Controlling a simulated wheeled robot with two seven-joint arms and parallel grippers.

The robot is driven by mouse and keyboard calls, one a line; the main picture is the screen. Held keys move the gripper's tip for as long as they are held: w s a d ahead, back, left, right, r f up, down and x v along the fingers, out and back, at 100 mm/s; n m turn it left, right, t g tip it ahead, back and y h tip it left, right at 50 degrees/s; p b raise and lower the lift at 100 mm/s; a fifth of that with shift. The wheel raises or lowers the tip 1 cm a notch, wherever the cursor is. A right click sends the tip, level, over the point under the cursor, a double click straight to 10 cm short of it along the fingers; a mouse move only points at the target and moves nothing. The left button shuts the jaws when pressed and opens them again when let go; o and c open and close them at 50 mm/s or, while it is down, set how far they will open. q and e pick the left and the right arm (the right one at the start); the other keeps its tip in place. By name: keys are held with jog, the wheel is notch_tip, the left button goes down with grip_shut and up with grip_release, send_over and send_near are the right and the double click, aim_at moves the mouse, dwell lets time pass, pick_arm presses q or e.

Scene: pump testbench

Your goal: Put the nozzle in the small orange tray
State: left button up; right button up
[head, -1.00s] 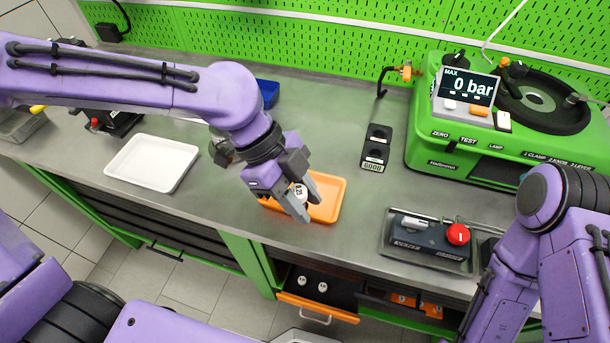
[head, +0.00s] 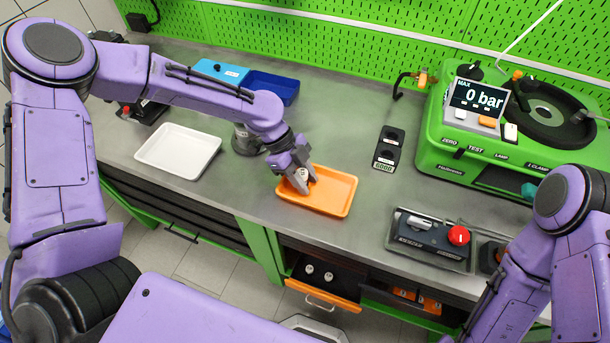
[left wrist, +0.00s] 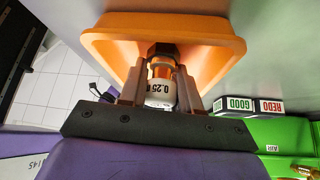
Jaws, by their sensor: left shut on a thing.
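The nozzle (head: 303,174) is a small white cylinder; in the left wrist view (left wrist: 160,92) it shows a "0.25" label, an orange band and a dark end pointing at the tray. My left gripper (head: 301,184) is shut on it, a finger on each side. The gripper and nozzle are over the left part of the small orange tray (head: 333,194), which also fills the top of the left wrist view (left wrist: 210,35). I cannot tell whether the nozzle touches the tray floor. My right arm is at the right, but its gripper is out of view.
A white tray (head: 178,150) and a blue bin (head: 273,86) stand left of the orange tray. A black two-well holder (head: 389,148) and the green test bench (head: 470,165) are to the right. An open drawer (head: 325,297) below holds two white-topped pieces.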

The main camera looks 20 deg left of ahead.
pick_arm(q)
jog(key=shift+f, duration=0.2)
jog(key=o, duration=1.1)
jog(key=shift+r, duration=0.15)
jog(key=shift+a+r, duration=0.1)
jog(key=shift+r, duration=0.2)
jog(key=b+v, duration=0.1)
jog(key=v, duration=1)
jog(key=shift+a+r, duration=0.1)
jog(key=shift+r, duration=0.1)
